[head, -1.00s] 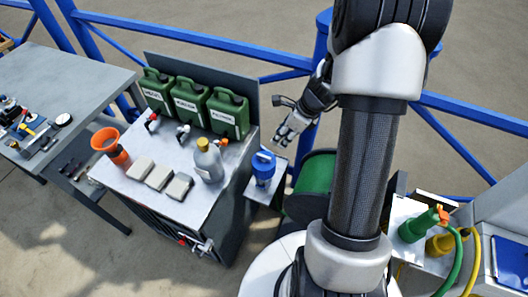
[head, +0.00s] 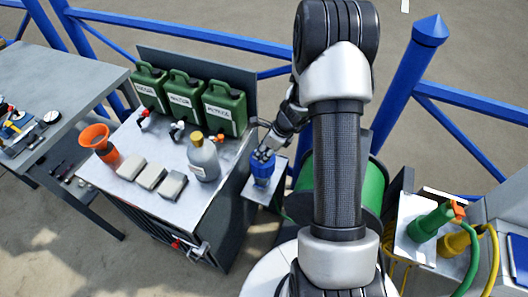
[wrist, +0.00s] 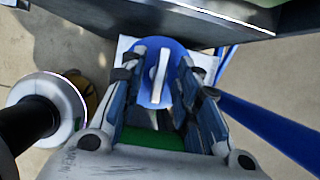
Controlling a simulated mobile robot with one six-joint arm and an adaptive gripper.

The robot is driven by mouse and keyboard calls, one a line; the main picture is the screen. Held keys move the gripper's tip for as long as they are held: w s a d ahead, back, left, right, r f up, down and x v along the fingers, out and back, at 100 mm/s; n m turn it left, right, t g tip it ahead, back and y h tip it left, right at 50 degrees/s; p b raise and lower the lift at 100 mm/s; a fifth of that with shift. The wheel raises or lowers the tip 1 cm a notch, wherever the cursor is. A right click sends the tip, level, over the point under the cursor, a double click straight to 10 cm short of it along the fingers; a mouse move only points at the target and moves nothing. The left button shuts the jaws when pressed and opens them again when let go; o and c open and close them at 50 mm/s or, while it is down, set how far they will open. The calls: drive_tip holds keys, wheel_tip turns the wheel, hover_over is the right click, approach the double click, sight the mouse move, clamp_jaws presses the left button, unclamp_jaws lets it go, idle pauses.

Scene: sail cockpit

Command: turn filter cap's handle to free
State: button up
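The blue filter (head: 262,172) stands on a small white shelf (head: 259,193) beside the metal bench. In the wrist view its round blue cap (wrist: 180,62) faces me, with a pale raised bar, the handle (wrist: 161,74), across it. A second pale strip lies just left of the bar. My gripper (head: 264,154) is over the top of the filter. In the wrist view my gripper (wrist: 158,82) is open, one finger on each side of the cap and handle. I see gaps between the fingers and the handle. The head view hides most of the cap behind my gripper.
The bench (head: 135,187) left of the filter holds green canisters (head: 186,97), a grey bottle (head: 203,160) and an orange funnel (head: 97,140). A green reel (head: 371,190) stands close on the right. A blue railing (head: 388,95) runs behind.

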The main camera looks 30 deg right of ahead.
clamp_jaws()
idle(0.3)
drive_tip(key=shift+r+n+p, duration=0.1)
drive_tip(key=shift+n+p, duration=0.2)
drive_tip(key=n+p, duration=0.2)
drive_tip(key=shift+d+n+g+y, duration=0.1)
drive_tip(key=shift+n+g+y, duration=0.3)
drive_tip(key=n+g+p, duration=0.1)
drive_tip(key=n, duration=0.2)
drive_tip(key=shift+w+n+y+p, duration=0.15)
drive_tip(key=shift+n+y+p, duration=0.15)
drive_tip(key=shift+y, duration=0.1)
drive_tip(key=n+g, duration=0.2)
drive_tip(key=n, duration=0.3)
drive_tip(key=shift+w, duration=0.15)
drive_tip(key=n+g, duration=0.1)
drive_tip(key=n, duration=0.2)
drive_tip(key=n+g, duration=0.1)
drive_tip(key=n, duration=0.1)
drive_tip(key=shift+w+n+h, duration=0.1)
drive_tip(key=shift+n+h, duration=0.3)
